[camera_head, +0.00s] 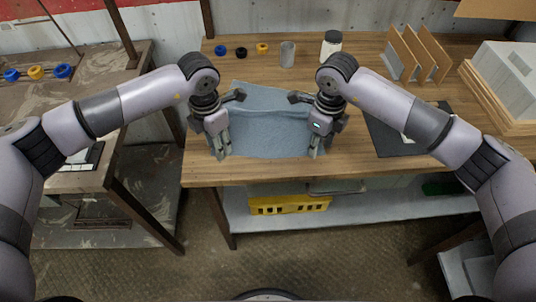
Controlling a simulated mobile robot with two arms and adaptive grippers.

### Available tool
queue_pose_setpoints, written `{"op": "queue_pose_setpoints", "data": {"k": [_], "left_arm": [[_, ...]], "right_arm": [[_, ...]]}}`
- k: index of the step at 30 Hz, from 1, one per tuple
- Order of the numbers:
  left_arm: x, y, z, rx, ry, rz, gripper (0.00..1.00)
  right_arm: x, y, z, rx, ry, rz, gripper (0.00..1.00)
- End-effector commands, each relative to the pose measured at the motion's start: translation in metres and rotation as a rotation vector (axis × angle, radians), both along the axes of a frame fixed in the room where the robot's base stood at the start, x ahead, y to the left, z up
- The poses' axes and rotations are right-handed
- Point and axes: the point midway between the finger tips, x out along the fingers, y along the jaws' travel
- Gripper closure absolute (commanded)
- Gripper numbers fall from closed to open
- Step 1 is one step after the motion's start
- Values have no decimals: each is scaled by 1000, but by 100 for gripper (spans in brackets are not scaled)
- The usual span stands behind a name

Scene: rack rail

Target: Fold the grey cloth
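The grey-blue cloth (268,137) lies on the wooden tabletop between my two arms. A raised ridge or fold edge runs across it from left to right, with a flatter part of cloth behind. My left gripper (222,152) points down at the cloth's left front edge. My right gripper (315,152) points down at its right front edge. Both sets of fingers are small in this view, and I cannot tell if they are open or pinching cloth. The grippers hide parts of the cloth's left and right sides.
A grey cup (287,54) and a white jar with a dark lid (331,45) stand behind the cloth. A dark mat (385,138) lies right, partly under my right arm. Wooden dividers (420,55) stand back right. A yellow crate (290,205) sits on the shelf below.

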Motion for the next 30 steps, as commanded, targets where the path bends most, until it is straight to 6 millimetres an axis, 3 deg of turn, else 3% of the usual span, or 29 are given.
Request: {"op": "queue_pose_setpoints", "data": {"k": [30], "left_arm": [[-1, 1, -4, 3, 3, 1, 100]], "right_arm": [[-1, -1, -3, -2, 3, -1, 100]]}}
